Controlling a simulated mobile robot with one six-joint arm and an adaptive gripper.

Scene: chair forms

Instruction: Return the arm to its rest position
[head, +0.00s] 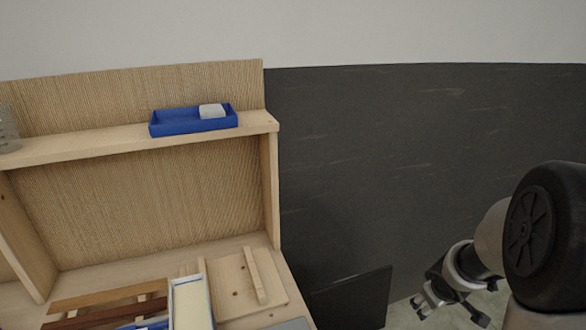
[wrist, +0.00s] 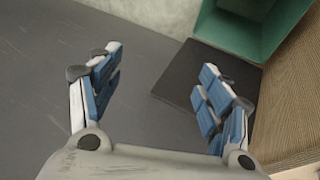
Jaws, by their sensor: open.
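My arm is at the right of the head view, beside the wooden bench. My gripper (head: 450,312) hangs low there, apart from the bench, above a pale greenish floor. In the wrist view my gripper (wrist: 160,95) has its two blue-padded fingers spread wide. Nothing is between the fingers.
The wooden bench has a shelf (head: 75,151) bearing a blue tray (head: 180,125) with a pale block (head: 212,111) in it. Wooden slats and a board (head: 235,285) lie below. A dark panel (head: 352,300) stands beside the bench. A green bin (wrist: 235,35) shows in the wrist view.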

